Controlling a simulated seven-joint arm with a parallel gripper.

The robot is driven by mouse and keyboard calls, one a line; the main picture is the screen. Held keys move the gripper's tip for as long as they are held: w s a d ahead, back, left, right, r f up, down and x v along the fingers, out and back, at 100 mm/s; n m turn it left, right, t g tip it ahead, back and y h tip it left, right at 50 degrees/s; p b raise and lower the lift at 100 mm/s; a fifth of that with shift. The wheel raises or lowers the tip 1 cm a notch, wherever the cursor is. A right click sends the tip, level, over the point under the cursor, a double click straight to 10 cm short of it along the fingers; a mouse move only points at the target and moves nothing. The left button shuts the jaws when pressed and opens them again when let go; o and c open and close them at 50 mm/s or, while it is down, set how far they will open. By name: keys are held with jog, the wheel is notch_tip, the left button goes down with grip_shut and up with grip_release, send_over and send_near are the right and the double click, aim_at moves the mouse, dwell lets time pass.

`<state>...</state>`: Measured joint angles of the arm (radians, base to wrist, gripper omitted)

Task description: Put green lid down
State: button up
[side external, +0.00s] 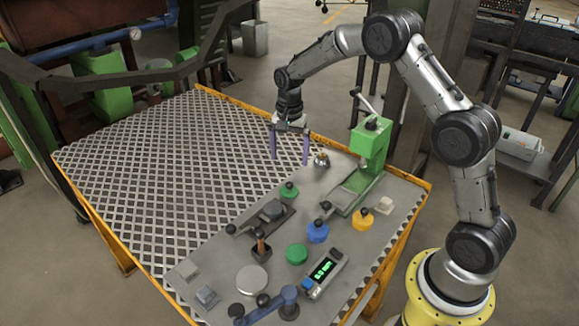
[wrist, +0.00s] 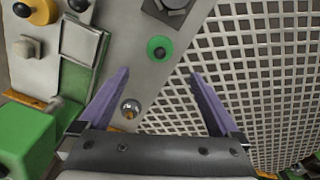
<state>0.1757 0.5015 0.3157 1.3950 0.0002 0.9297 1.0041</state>
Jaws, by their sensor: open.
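The green lid (side external: 289,190), a small green disc with a dark knob, lies on the grey plate (side external: 222,244) near the plate's edge with the grating. In the wrist view the lid (wrist: 159,55) shows beyond the fingertips, between their lines. My gripper (side external: 290,161) is open and empty, its two purple fingers pointing down above the table, apart from the lid. In the wrist view my gripper (wrist: 160,73) has its fingers wide apart. A green round pot (side external: 297,254) without a knob stands farther forward on the plate.
A green press (side external: 371,145) stands right of my gripper, with a small metal dome (side external: 321,158) beside it. A blue pot (side external: 318,232) and a yellow pot (side external: 363,220) have dark knobs. A digital readout box (side external: 324,272) sits in front. The grating (side external: 150,160) on the left is clear.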

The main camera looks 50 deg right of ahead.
jog(key=s+a+r+n+t, duration=0.1)
jog(key=s+a+r+n, duration=0.2)
jog(key=s+r, duration=0.4)
jog(key=s+a+r+n+t, duration=0.25)
jog(key=s+r, duration=0.35)
jog(key=r, duration=0.3)
jog(key=s+a+n+t, duration=0.1)
jog(key=s+n, duration=0.3)
jog(key=s, duration=0.5)
jog(key=s+a+r+n+t, duration=0.1)
jog(key=s+n, duration=0.3)
jog(key=s, duration=0.6)
jog(key=shift+a+r, duration=0.25)
jog(key=shift+a, duration=0.3)
